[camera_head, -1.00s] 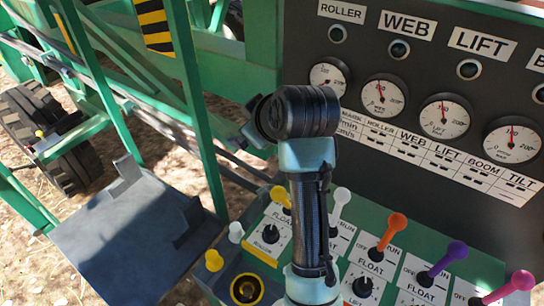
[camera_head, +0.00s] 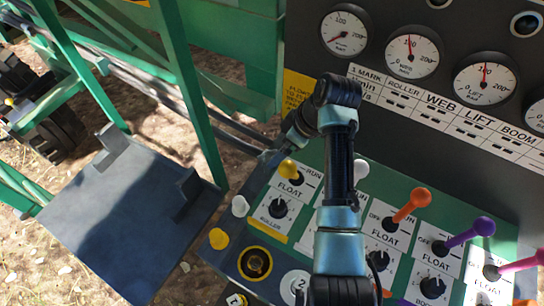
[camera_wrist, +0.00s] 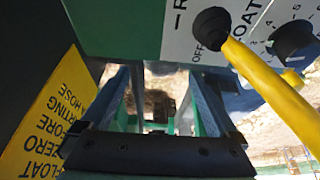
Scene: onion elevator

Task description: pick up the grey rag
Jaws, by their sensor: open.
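I see no grey rag in the head view or the wrist view. My gripper (camera_wrist: 162,92) shows in the wrist view with its two fingers apart and nothing between them. It is close beside the yellow-handled lever (camera_wrist: 262,85), which crosses the right of that view. The same lever (camera_head: 288,169) stands at the left of the lever row in the head view. My arm covers part of the lever panel there, and the gripper's jaws cannot be made out.
A dark gauge panel (camera_head: 443,98) rises behind the green lever console (camera_head: 385,168). A yellow sign (camera_wrist: 48,120) is close left of the gripper. A dark grey platform with upright brackets (camera_head: 125,222) is at left. Green frame posts (camera_head: 197,95) stand between.

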